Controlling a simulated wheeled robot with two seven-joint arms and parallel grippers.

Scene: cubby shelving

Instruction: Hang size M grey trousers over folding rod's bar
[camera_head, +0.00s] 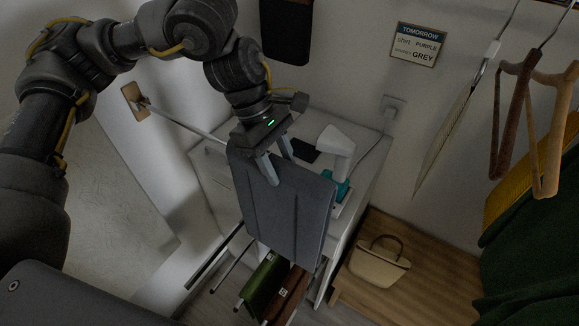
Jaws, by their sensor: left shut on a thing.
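The grey trousers (287,215) hang folded as a flat panel in the middle of the view. My left gripper (278,170) is shut on their upper edge and holds them up in front of a white cabinet. No size mark can be read on them. The folding rod (185,124) sticks out from a wooden wall plate (134,102) at the left, toward the trousers. Its far end runs behind the gripper and the trousers, so I cannot tell whether the cloth touches the bar. My right gripper is out of view.
A white device with a teal base (337,152) stands on the white cabinet (366,160). Green (262,281) and brown (291,292) folded garments hang below. A beige handbag (379,265) sits on a wooden bench (421,270). Wooden hangers (513,115) hang at right. A sign (417,45) reads "TOMORROW", purple, grey.

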